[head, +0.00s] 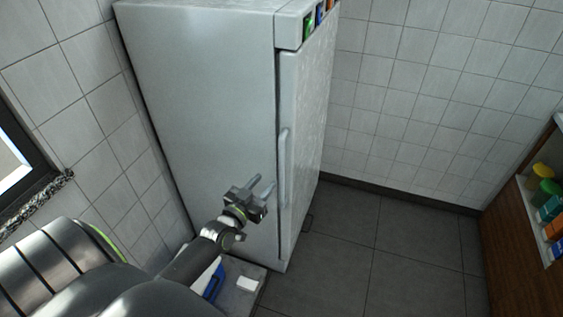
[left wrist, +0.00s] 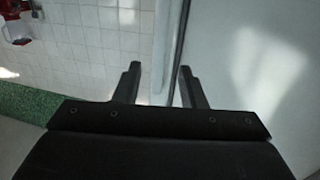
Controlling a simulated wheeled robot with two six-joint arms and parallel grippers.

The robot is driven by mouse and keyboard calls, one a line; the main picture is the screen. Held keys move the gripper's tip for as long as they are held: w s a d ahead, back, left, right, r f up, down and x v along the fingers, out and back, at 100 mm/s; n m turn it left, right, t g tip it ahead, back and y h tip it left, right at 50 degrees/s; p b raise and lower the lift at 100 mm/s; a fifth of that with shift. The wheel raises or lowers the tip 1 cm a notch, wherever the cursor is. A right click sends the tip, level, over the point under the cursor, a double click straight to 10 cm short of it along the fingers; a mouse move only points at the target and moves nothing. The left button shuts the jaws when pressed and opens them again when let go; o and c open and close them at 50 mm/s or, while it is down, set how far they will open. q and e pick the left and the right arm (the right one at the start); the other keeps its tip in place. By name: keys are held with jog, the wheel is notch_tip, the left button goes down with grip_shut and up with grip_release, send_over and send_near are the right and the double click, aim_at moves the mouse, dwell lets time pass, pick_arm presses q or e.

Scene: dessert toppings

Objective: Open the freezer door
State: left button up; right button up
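The freezer (head: 205,90) is a tall white upright cabinet against the tiled wall. Its door (head: 308,130) is on the right-hand face and looks shut. A long vertical handle (head: 284,165) runs along the door's near edge. My left gripper (head: 262,186) is beside the freezer's side panel, just left of the handle, with its fingers apart. In the left wrist view the gripper (left wrist: 157,85) is open, with a dark vertical seam and a pale vertical bar (left wrist: 163,45) between and beyond its fingertips. I cannot tell whether it touches the freezer. My right gripper is not in view.
A low grey surface (head: 247,272) with a blue item (head: 214,283) and a small white block (head: 247,284) is below my left arm. A wooden shelf unit (head: 520,260) with colourful containers stands at the right. The dark tiled floor (head: 375,240) before the door is clear.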

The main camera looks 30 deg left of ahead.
aim_at(280, 165)
pick_arm(q)
jog(key=w+b, duration=0.1)
jog(key=w, duration=0.8)
jog(key=shift+w+a+f, duration=0.1)
jog(key=shift+a, duration=0.05)
jog(key=shift+w+b, duration=0.35)
jog(key=shift+w, duration=0.35)
grip_shut()
